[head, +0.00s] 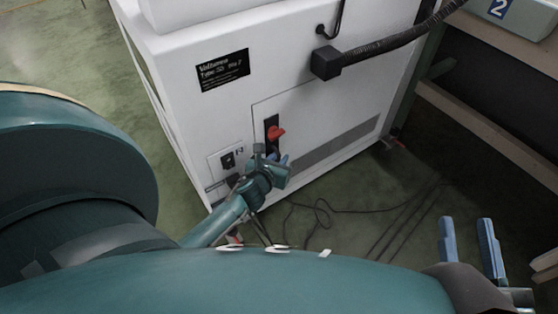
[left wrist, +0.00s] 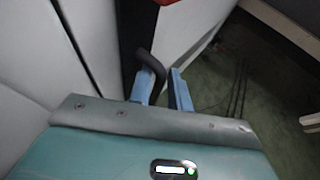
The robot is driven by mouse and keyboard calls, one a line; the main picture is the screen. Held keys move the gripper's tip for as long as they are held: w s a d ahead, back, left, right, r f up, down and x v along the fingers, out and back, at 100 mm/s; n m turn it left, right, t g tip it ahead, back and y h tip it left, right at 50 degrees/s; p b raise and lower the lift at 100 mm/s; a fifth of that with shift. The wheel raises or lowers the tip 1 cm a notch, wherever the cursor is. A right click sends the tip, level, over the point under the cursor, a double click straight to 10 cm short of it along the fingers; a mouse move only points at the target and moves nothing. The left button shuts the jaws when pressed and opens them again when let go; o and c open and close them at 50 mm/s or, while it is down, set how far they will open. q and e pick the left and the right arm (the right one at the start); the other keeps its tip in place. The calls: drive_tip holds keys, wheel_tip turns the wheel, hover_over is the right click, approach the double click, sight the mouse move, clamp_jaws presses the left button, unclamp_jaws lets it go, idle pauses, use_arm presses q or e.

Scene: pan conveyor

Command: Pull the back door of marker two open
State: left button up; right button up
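A white machine cabinet (head: 215,115) with a black label stands ahead. Its back door (head: 325,115) shows as an outlined panel with a grille, and looks flush with the cabinet in the head view. A black plate with a red switch (head: 277,132) is at the door's left side. My left gripper (head: 279,160) is just below the switch. In the left wrist view, a dark curved handle (left wrist: 151,64) runs between its blue fingers, which look closed on it. My right gripper (head: 468,228) is open and empty at the lower right, away from the cabinet.
A thick black hose (head: 400,40) leaves the cabinet. Loose cables (head: 325,215) lie on the green floor below the door. A beam-like structure (head: 490,135) stands at right.

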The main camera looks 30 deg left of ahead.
use_arm(q)
drive_tip(key=shift+w, duration=0.2)
clamp_jaws()
idle(0.4)
